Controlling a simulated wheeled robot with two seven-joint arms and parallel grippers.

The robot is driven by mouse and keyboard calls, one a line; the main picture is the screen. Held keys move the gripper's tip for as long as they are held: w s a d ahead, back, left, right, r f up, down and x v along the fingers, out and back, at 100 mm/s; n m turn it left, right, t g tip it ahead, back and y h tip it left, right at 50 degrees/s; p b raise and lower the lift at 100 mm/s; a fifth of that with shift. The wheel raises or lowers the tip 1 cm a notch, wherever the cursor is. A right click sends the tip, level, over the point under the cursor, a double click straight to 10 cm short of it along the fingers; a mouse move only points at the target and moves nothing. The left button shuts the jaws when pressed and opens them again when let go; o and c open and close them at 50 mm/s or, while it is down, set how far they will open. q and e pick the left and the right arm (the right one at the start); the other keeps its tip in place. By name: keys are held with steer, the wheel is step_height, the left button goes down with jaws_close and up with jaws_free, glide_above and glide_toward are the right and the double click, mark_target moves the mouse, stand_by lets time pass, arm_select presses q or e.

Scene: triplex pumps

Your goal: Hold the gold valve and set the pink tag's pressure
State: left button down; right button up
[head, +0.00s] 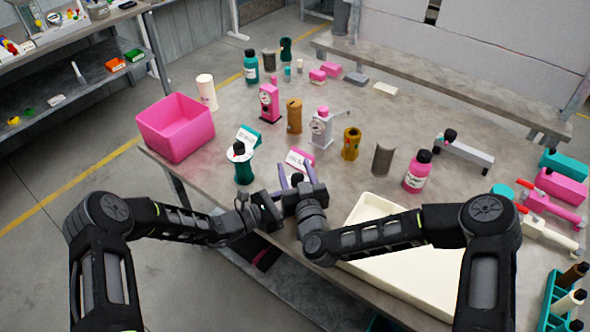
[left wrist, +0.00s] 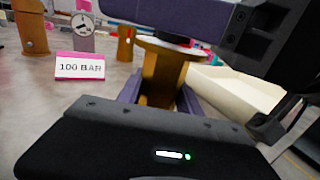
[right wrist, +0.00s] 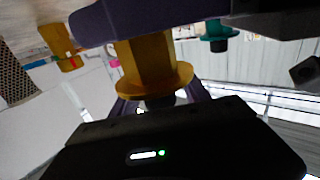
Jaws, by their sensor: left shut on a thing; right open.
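The gold valve (left wrist: 163,75) stands between my left gripper's (left wrist: 160,98) purple fingers, which are shut on its body below a wide flange. In the right wrist view the valve (right wrist: 147,62) appears upside down, with a dark knob (right wrist: 160,102) beyond its flange. My right gripper (right wrist: 162,104) is open, its fingers on either side of that knob; contact is unclear. In the head view the right gripper (head: 297,176) hides most of the valve. The pink tag (left wrist: 80,66) reads 100 BAR and stands on the table; it also shows in the head view (head: 299,161).
A grey gauge stand (head: 320,130) with a pink top stands behind the tag. A green valve (head: 243,168) and a green tag (head: 248,137) are to the left. A gold fitting (head: 351,144) and a pink bottle (head: 417,174) stand right, and a cream tray (head: 372,208) lies in front.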

steer(key=shift+c, duration=0.4)
jaws_close()
